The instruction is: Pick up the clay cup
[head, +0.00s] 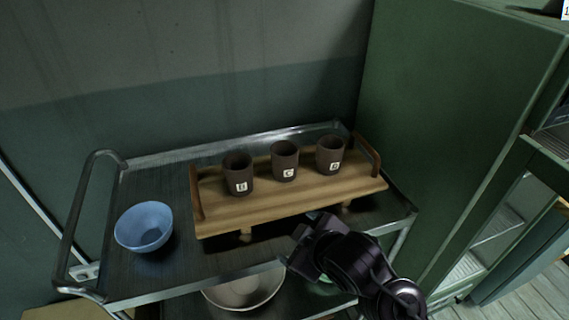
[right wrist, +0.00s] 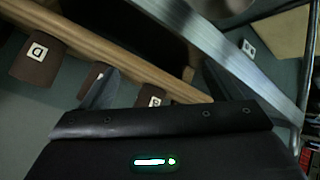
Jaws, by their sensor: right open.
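Three dark brown clay cups stand upright in a row on a wooden tray (head: 290,204). The left cup (head: 238,174) has a label that looks like B, the middle cup (head: 284,161) reads C, and the right cup (head: 329,155) seems to read D. My right gripper (head: 308,244) is open and empty, low in front of the tray's front edge, apart from the cups. The right wrist view shows the D cup (right wrist: 33,60) at the left and part of another labelled cup (right wrist: 154,96), mostly hidden by the gripper body. My left gripper is not in view.
The tray stands on a metal cart (head: 190,262) with a raised rail. A blue bowl (head: 144,226) sits left of the tray. A pale bowl (head: 243,290) is on the shelf below. A green cabinet (head: 450,110) stands close on the right; a wall is behind.

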